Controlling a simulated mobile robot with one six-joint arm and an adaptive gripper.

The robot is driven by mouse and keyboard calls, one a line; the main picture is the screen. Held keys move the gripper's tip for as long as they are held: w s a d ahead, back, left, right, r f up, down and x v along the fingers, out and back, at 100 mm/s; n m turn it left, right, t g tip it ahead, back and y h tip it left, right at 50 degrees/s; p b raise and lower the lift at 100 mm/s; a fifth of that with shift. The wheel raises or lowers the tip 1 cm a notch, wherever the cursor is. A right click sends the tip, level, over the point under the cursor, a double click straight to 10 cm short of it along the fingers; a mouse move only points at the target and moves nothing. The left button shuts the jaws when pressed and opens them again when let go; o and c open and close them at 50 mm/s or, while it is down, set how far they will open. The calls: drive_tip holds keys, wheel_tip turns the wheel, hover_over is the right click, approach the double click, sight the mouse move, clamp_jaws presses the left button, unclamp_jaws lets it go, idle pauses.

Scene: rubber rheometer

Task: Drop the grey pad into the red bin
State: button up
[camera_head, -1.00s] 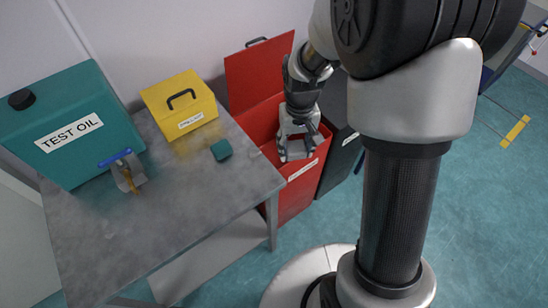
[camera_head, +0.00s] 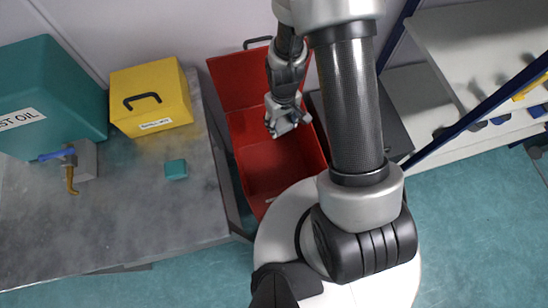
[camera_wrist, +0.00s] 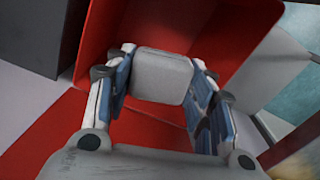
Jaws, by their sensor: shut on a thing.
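The grey pad (camera_wrist: 162,76), a pale rounded square, is held between the two fingers of my gripper (camera_wrist: 165,95) in the wrist view. My gripper (camera_head: 287,125) is shut on it and hangs over the open red bin (camera_head: 262,160), towards the back of its mouth. In the head view the pad is too small to tell apart from the fingers. The bin's red inside wall (camera_wrist: 235,25) shows behind and around the pad in the wrist view. The bin's red lid (camera_head: 235,80) stands open at the back.
A dark bin (camera_head: 393,128) stands right of the red one. The grey table (camera_head: 130,220) at left holds a teal test oil container (camera_head: 50,95), a yellow box (camera_head: 150,95) and a teal block (camera_head: 176,169). Shelves (camera_head: 450,40) stand at the right.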

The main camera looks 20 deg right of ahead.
drive_tip(key=shift+s+a+f+b, duration=0.15)
drive_tip(key=shift+f+b, duration=0.1)
drive_tip(key=shift+f, duration=0.3)
drive_tip(key=shift+s+a+f+b, duration=0.15)
drive_tip(key=shift+f+b, duration=0.1)
drive_tip(key=shift+f, duration=0.25)
wheel_tip(320, 180, down, 5)
drive_tip(key=b, duration=0.3)
drive_tip(key=shift+d+r, duration=0.15)
drive_tip(key=o, duration=1.1)
wheel_tip(320, 180, up, 12)
drive_tip(key=shift+r, duration=0.1)
